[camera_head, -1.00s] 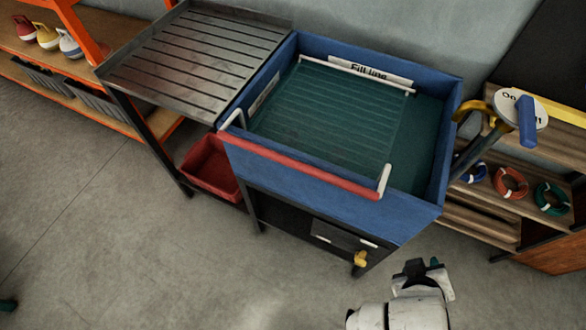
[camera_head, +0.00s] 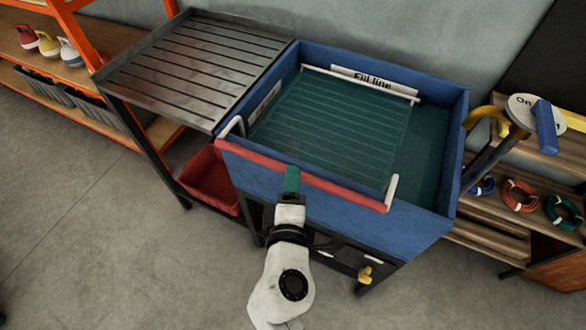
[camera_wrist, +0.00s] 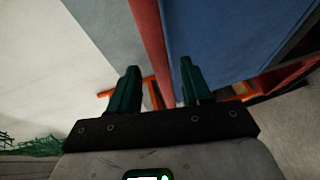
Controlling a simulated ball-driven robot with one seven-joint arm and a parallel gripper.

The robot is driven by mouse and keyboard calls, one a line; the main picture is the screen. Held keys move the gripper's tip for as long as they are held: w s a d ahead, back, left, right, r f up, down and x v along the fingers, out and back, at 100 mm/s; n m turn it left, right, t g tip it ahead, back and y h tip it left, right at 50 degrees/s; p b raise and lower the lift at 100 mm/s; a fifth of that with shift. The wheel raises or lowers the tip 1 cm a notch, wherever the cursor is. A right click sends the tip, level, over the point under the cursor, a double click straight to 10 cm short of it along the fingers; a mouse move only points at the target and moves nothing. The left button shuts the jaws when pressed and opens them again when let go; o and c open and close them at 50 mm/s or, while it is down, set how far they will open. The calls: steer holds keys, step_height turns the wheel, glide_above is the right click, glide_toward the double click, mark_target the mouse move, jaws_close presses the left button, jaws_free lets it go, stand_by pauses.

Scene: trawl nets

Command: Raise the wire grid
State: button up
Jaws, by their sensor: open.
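The wire grid (camera_head: 345,122) lies low inside the blue tub (camera_head: 428,227), under greenish water or against a green floor; I cannot tell which. A white bar runs along its back edge. Its red front bar (camera_head: 330,184) with white ends lies along the tub's front rim. My gripper (camera_head: 292,178) is at the front of the tub, by the left-middle part of the red bar. In the wrist view the two green fingers (camera_wrist: 158,85) are apart, and the red bar (camera_wrist: 152,45) runs between them lengthwise in the picture. I cannot tell whether they touch it.
A slatted metal drainboard (camera_head: 195,68) adjoins the tub's left side, with a red bin (camera_head: 208,180) below. A yellow tap with a blue handle (camera_head: 546,127) stands at the right. Shelves with coiled ropes (camera_head: 518,196) are behind it. Open floor lies in front.

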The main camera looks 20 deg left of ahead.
steer(key=shift+x, duration=2.15)
jaws_close()
